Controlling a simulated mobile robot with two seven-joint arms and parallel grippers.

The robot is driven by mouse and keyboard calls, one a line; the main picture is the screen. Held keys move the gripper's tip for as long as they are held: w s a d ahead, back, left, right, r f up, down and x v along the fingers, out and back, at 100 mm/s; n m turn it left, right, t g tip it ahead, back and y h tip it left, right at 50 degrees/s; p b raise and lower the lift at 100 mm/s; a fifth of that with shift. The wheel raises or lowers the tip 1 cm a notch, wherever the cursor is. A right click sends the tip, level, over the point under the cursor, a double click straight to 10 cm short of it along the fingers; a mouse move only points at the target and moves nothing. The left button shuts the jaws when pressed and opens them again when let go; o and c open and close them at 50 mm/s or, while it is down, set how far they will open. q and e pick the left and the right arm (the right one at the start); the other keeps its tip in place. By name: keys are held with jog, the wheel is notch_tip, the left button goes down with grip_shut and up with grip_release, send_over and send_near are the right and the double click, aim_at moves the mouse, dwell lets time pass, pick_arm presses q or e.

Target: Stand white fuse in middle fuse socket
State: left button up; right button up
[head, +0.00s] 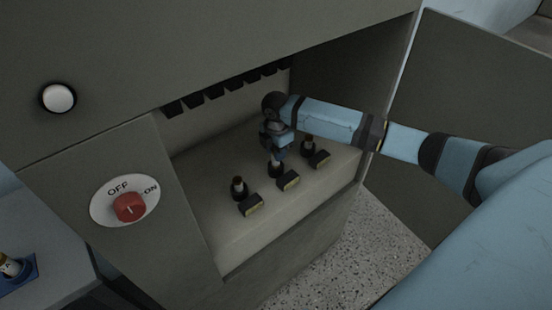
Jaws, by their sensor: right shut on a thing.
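My right gripper (276,153) reaches into the open cabinet from the right. It points down over the middle fuse socket (276,171) and is shut on a small fuse, mostly hidden by the fingers. I cannot tell the held fuse's colour or whether it is seated in the socket. Another whitish fuse (8,266) with dark lettering is in a blue holder (24,274) at the lower left. My left gripper is out of view.
Black blocks with yellow labels (288,180) stand in front of the sockets. A row of dark connectors (215,92) hangs above the pale shelf. A red OFF/ON knob (129,207) is on the front panel. The open door (470,120) stands at the right.

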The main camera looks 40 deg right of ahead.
jog(key=shift+f, duration=1.35)
jog(key=o, duration=0.9)
jog(key=shift+f, duration=0.1)
notch_tip(320, 180, up, 12)
jog(key=shift+r+p, duration=0.15)
jog(key=shift+p, duration=0.85)
